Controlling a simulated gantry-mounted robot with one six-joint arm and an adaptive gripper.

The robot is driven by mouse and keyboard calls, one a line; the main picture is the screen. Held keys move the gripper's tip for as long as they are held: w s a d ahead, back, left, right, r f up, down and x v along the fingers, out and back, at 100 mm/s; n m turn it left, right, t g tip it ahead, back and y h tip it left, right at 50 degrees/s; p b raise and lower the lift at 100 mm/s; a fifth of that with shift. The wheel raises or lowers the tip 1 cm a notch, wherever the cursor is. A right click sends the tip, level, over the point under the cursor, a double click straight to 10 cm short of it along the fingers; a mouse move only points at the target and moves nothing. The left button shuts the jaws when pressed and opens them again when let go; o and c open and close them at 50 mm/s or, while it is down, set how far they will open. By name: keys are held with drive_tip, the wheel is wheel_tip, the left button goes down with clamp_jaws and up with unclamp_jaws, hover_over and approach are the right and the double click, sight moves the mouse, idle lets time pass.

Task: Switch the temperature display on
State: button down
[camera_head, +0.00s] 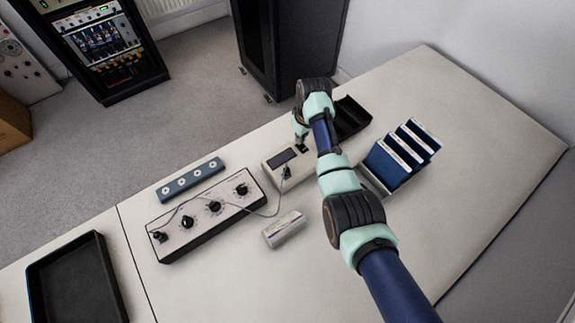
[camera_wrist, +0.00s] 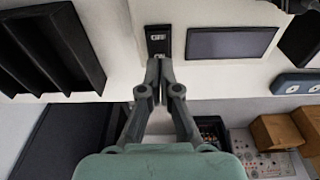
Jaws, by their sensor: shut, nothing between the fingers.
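The temperature display (camera_head: 291,165) is a small pale box with a dark screen, on the table beside the knob box. In the wrist view its screen (camera_wrist: 231,42) is dark and blank. A black switch (camera_wrist: 158,41) marked OFF and ON sits beside the screen. My gripper (camera_wrist: 160,62) is shut and empty, with its fingertips at the ON end of the switch. The fingertips cover part of that end, and I cannot tell if they touch it. In the head view my gripper (camera_head: 301,142) is over the end of the display box, partly hidden by my wrist.
A box with several black knobs (camera_head: 205,213) is wired to the display by a thin cable. A blue strip (camera_head: 190,180), a small pale block (camera_head: 284,229), a black holder (camera_head: 350,117) and a rack of blue folders (camera_head: 402,153) stand around. The right part of the table is clear.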

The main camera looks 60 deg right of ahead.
drive_tip(key=shift+f+b, duration=0.5)
drive_tip(key=shift+f, duration=0.4)
drive_tip(key=shift+r, duration=0.1)
wheel_tip(320, 180, up, 7)
drive_tip(key=p, duration=0.7)
drive_tip(key=shift+p, duration=0.3)
idle(0.3)
